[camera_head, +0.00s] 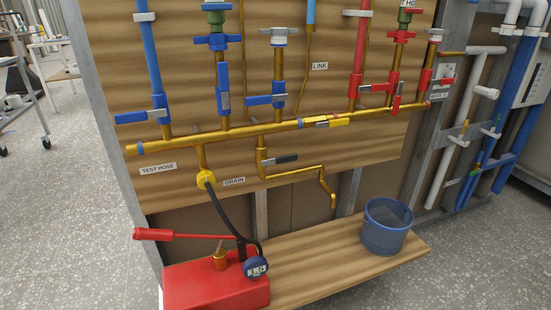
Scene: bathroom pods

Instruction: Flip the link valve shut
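The link valve sits in the horizontal brass manifold pipe (255,131), below and a little right of the LINK label (320,66). Its yellow lever (333,123) lies roughly along the pipe, between a blue band on its left and red parts on its right. Neither of my grippers is in view, and nothing touches the lever.
Blue-handled valves (265,100) stand left of the link valve and red-handled valves (397,105) right. A black-handled drain valve (280,160) sits below. A red test pump (215,287) and a blue bucket (387,227) stand on the wooden shelf (318,275). Space before the lever looks clear.

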